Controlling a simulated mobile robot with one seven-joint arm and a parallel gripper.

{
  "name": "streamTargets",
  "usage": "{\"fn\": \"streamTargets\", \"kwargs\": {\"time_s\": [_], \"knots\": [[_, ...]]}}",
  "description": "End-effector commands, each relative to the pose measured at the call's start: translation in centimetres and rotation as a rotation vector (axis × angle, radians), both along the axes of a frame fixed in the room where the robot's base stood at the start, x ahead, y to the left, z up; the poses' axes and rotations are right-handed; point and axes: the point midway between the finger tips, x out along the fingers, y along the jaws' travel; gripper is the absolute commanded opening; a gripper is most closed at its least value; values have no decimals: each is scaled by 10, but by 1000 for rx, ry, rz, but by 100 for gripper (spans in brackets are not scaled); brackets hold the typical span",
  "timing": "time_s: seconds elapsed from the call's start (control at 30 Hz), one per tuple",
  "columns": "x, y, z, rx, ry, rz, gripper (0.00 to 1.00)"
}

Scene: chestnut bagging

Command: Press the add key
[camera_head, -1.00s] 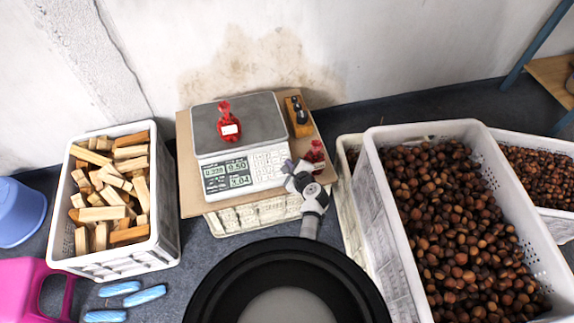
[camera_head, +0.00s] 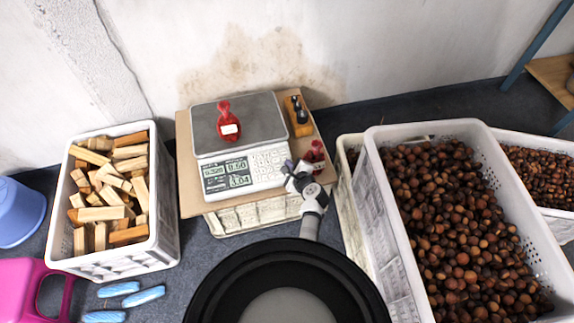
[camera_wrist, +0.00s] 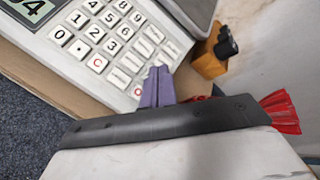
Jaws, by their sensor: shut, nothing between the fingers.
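The white scale (camera_head: 240,150) stands on a board over a crate, with a grey pan and a lit display (camera_head: 227,174). A red net bag with a white label (camera_head: 229,128) lies on the pan. In the wrist view the scale's keypad (camera_wrist: 110,40) shows number keys, C keys and several keys with small labels that I cannot read, so I cannot tell which is the add key. My gripper (camera_wrist: 158,72) is shut and empty, its purple fingertips at the keypad's lower right corner. In the head view my gripper (camera_head: 291,167) is at the same corner. I cannot tell whether it touches a key.
An orange tool with a black top (camera_head: 298,115) and another red bag (camera_head: 315,155) lie on the board (camera_head: 188,190) right of the scale. A crate of wood blocks (camera_head: 158,240) stands left. Crates of chestnuts (camera_head: 380,215) stand right.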

Motion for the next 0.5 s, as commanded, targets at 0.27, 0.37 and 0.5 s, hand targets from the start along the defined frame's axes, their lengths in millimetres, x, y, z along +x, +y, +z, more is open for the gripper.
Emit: {"fn": "streamTargets", "kwargs": {"time_s": [0.27,0.37,0.5], "knots": [[0,0,-3,0,1,1,0],[1,0,-5,1,1,0,0],[1,1,-7,0,2,0,0]]}}
